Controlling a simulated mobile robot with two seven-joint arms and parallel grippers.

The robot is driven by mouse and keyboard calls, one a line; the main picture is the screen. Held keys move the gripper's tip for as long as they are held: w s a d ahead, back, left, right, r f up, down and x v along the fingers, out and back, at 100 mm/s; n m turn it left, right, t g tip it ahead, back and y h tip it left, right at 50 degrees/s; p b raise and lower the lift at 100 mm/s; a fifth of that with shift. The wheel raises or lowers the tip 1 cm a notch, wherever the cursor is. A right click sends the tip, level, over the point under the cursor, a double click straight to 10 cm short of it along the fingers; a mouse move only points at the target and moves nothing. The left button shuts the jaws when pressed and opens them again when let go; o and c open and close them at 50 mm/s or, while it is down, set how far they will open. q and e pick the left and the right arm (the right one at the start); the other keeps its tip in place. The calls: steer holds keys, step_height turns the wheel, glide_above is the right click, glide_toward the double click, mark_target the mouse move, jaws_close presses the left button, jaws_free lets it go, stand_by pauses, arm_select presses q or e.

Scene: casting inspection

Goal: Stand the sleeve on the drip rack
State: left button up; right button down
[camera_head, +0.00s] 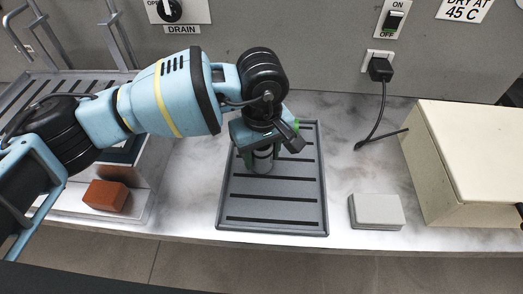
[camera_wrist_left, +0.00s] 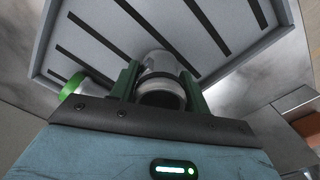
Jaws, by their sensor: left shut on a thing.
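The sleeve (camera_head: 263,164) is a short grey cylinder, roughly upright over the dark grey slotted drip rack (camera_head: 272,208). My left gripper (camera_head: 262,154) is shut on the sleeve from above, its green fingers on either side. In the left wrist view the sleeve (camera_wrist_left: 161,64) shows between the fingers (camera_wrist_left: 160,82), with a dark band at its near end. The rack (camera_wrist_left: 215,58) spreads behind it. The sleeve's foot is on or just above the rack's rear half; I cannot tell whether it touches. My right gripper is not in view.
A green-rimmed round item (camera_wrist_left: 72,86) shows beside the gripper in the left wrist view. A grey block (camera_head: 377,211) and a cream box (camera_head: 460,160) stand right of the rack. A brown block (camera_head: 105,196) lies left. A plug cord (camera_head: 380,115) hangs behind. The rack's front is clear.

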arm_select(q)
steer(key=shift+f, duration=0.15)
steer(key=o, duration=1.2)
steer(key=shift+o, duration=0.2)
step_height(320, 180, up, 12)
steer(key=shift+r+b, duration=0.2)
steer(key=shift+b, duration=0.15)
